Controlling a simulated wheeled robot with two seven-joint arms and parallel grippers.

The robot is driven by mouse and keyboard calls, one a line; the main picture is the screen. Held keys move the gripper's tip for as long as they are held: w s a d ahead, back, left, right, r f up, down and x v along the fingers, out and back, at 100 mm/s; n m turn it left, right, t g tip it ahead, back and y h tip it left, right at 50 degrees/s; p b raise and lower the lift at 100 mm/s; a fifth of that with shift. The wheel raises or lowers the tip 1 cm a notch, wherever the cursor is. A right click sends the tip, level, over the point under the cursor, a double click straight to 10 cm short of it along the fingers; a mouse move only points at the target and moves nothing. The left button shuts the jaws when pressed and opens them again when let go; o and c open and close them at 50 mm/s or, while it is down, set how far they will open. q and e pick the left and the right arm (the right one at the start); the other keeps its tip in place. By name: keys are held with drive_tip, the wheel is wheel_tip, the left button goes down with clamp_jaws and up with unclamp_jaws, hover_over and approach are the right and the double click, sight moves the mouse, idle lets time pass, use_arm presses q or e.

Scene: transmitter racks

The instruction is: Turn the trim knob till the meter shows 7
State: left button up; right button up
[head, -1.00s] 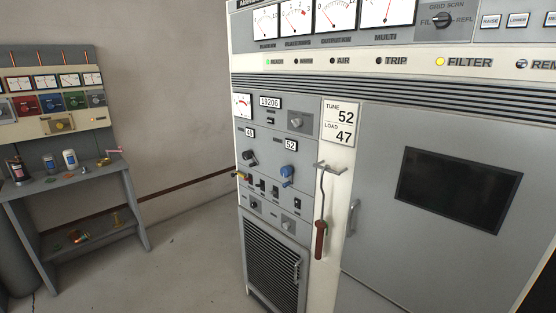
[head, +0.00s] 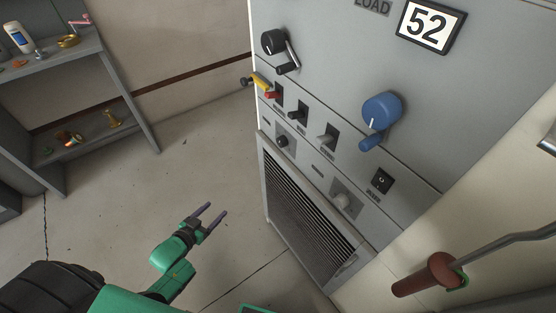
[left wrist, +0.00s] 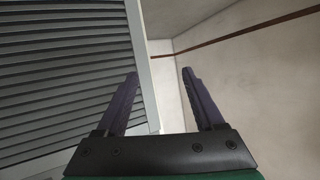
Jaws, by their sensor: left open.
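The grey cabinet front (head: 340,30) carries several controls, and I cannot read which one is the trim knob. A small dark knob (head: 283,142) and a small grey knob (head: 343,201) sit on square plates low on the panel. A black crank knob (head: 274,42) and a blue crank knob (head: 381,110) are higher up. My right gripper is not in view.
A louvred grille (head: 305,215) lies below the controls. A red-handled rod (head: 425,276) stands out at the lower right.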

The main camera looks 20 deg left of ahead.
use_arm(q)
drive_tip(key=w+d+r+m+t+h+b, duration=0.2)
drive_tip(key=w+d+r+t+h+b, duration=0.1)
drive_tip(key=w+r+h+b, duration=0.15)
drive_tip(key=m+t+h+b, duration=0.1)
drive_tip(key=m+h+b, duration=0.3)
drive_tip(key=h, duration=0.4)
approach(279, 144)
drive_tip(key=v, duration=0.7)
drive_tip(key=p+x, duration=0.1)
drive_tip(key=x, duration=1.4)
drive_tip(key=shift+w+d+r, duration=0.1)
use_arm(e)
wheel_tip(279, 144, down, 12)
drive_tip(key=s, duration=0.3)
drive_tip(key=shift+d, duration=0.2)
use_arm(q)
drive_tip(key=shift+c, duration=0.3)
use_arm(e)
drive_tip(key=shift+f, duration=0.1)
use_arm(q)
clamp_jaws()
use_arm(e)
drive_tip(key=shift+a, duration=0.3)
